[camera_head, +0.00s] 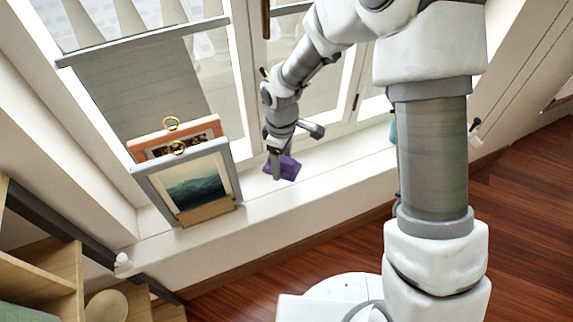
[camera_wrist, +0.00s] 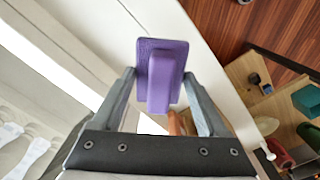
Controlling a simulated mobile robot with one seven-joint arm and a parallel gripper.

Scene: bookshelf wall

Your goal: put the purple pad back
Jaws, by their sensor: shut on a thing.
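The purple pad (camera_head: 287,168) is at the end of my arm, in front of the window and over the white sill. In the wrist view the purple pad (camera_wrist: 158,62) is a flat plate with a raised purple block on it. My gripper (camera_head: 275,165) is shut on the pad; in the wrist view my gripper's fingers (camera_wrist: 160,85) stand on either side of the raised block. I cannot tell whether the pad touches the sill.
Two framed pictures, a grey one (camera_head: 190,183) and an orange one behind it (camera_head: 150,146), stand on the sill (camera_head: 262,202) to the left. A wooden shelf (camera_head: 62,270) is at lower left. The wrist view shows a shelf (camera_wrist: 245,75) with several objects. The sill right of the frames looks clear.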

